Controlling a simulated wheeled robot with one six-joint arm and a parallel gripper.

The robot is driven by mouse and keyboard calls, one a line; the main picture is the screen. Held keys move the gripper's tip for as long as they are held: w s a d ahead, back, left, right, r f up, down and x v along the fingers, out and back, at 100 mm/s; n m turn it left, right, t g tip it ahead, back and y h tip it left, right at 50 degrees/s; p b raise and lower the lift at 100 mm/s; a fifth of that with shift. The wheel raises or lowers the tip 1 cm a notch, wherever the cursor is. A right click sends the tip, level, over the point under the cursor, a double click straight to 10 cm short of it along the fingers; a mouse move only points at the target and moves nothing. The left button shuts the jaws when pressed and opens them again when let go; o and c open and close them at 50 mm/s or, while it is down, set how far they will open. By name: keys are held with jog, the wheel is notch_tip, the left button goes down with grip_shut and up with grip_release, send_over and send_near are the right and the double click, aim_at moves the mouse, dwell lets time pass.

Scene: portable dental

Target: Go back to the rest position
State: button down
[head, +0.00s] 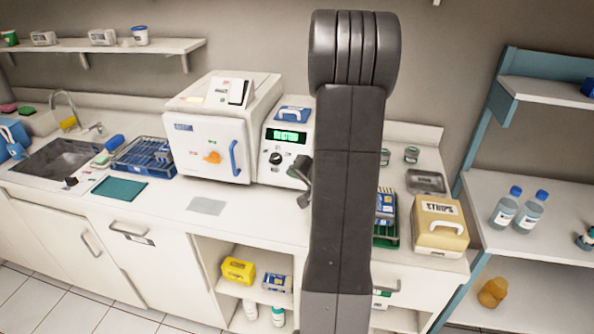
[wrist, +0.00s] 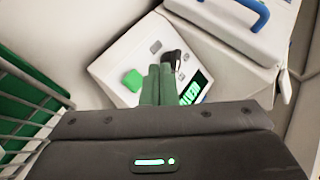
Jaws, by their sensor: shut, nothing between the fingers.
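My gripper (wrist: 158,82) shows in the wrist view with its two greenish fingers together and nothing between them. It points toward the front panel of a white device (wrist: 122,55) with a lit green display, a green button and a dark knob. I cannot tell whether the fingertips touch the panel. In the head view my arm stands upright in the middle, and part of my gripper (head: 304,184) shows just left of it, in front of the same device (head: 285,125) with its green display.
A white box-shaped machine (head: 212,150) with a blue handle stands left of the device. A blue rack (head: 145,156) and a sink (head: 60,158) are farther left. A beige strips box (head: 440,225) and a green rack (head: 386,235) are right of my arm. Bottles (head: 504,208) stand on the right shelf.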

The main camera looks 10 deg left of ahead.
dwell(0.3)
jog(key=w+f+b, duration=0.1)
jog(key=b, duration=0.5)
jog(key=shift+w+f, duration=0.1)
jog(key=shift+w, duration=0.05)
jog(key=shift+s+r+p, duration=0.55)
jog(key=shift+s, duration=0.25)
jog(key=shift+s+r+p, duration=0.5)
jog(key=shift+s+p, duration=0.1)
jog(key=shift+s, duration=0.15)
jog(key=shift+s+r+p, duration=0.55)
jog(key=shift+s, duration=0.25)
jog(key=shift+w+f, duration=0.1)
